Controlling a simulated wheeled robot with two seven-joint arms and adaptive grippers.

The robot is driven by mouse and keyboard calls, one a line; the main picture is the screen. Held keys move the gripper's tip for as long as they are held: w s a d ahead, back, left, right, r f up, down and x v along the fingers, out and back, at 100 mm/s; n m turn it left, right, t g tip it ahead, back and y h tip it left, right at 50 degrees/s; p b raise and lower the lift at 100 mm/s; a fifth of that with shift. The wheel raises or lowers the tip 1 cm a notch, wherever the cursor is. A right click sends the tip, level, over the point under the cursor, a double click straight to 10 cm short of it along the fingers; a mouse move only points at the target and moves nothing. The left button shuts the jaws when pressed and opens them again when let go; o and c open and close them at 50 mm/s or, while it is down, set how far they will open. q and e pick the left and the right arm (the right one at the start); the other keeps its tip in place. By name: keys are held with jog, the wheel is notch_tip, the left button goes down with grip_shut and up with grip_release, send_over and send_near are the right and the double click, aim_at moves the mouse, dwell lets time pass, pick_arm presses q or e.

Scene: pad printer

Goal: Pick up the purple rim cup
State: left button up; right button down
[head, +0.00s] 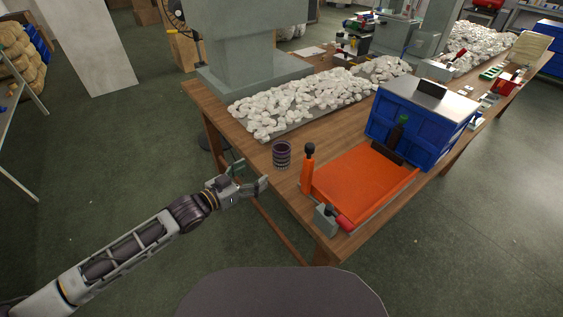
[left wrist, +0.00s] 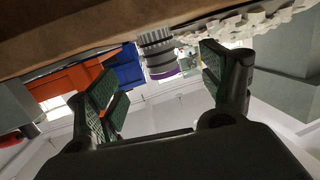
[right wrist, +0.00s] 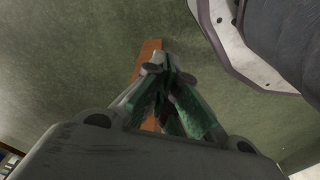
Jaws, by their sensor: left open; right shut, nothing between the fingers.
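The purple rim cup (head: 282,154) stands upright on the wooden table near its front left edge, dark with light bands and a purple rim. In the left wrist view the cup (left wrist: 158,54) appears upside down, ahead of the fingers and between them. My left gripper (head: 252,176) is open and empty, just left of the cup and apart from it. Its two padded fingers (left wrist: 160,85) show well apart in the left wrist view. My right gripper (right wrist: 168,75) is shut and empty, seen only in the right wrist view over the green floor.
An orange tray (head: 362,181) with an upright orange handle (head: 308,168) lies right of the cup. A blue bin (head: 418,128) stands behind it. White lumps (head: 300,103) cover a board behind the cup. The wooden table edge (head: 255,165) runs close to the left gripper.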

aim_at(275, 161)
pick_arm(q)
jog(key=shift+r, duration=0.15)
jog(key=shift+d, duration=0.1)
jog(key=shift+b+x, duration=0.55)
jog(key=shift+x, duration=3.05)
jog(key=shift+w+d, duration=0.45)
jog(key=shift+w, duration=0.05)
pick_arm(e)
jog(key=r, duration=0.3)
jog(key=a+r, duration=0.1)
jog(key=shift+w+a+r, duration=0.1)
jog(key=shift+w+r, duration=0.1)
jog(key=shift+w, duration=0.15)
jog(key=shift+s+f, duration=0.2)
jog(key=shift+s, duration=0.05)
